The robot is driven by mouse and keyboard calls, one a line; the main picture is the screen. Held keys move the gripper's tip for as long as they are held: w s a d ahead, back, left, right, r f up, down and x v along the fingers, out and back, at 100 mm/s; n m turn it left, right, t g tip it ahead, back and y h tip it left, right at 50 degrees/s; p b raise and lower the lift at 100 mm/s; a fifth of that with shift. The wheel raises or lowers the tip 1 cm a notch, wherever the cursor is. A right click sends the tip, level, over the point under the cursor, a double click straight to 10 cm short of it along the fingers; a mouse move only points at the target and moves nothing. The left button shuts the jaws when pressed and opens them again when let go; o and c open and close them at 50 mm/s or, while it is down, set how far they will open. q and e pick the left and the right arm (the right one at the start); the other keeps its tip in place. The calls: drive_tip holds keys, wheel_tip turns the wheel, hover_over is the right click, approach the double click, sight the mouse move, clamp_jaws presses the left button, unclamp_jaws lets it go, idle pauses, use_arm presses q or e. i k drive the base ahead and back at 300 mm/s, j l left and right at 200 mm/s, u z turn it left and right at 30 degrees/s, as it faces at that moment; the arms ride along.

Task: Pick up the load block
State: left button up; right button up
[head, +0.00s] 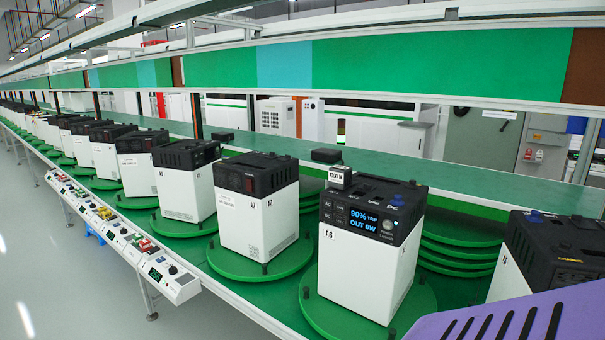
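A small pale block with dark lettering (340,178) sits at the top left edge of the power unit marked A6 (358,262). It looks like the load block, but its lettering is too small to read surely. The unit is white with a black top, and its lit screen reads "90%" and "OUT 0W". It stands upright on a round green turntable (318,314). A flat black block (326,156) lies on the green bench behind, and a similar one (222,136) lies farther left. Neither of my grippers is in view.
Several similar units stand in a row on green discs, including one marked A7 (256,215) close on the left and another (555,252) on the right. A purple slotted piece (520,318) fills the lower right corner. A control strip (160,272) runs along the front edge.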

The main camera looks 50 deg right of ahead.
sight(339, 176)
drive_tip(key=i, duration=1.7)
drive_tip(key=i+z, duration=0.25)
drive_tip(key=z, duration=0.15)
drive_tip(key=i+j+z, duration=0.1)
drive_tip(key=z, duration=0.3)
drive_tip(key=i+j+z, duration=0.2)
drive_tip(key=z, duration=0.2)
drive_tip(key=i+j, duration=0.05)
drive_tip(key=i, duration=0.05)
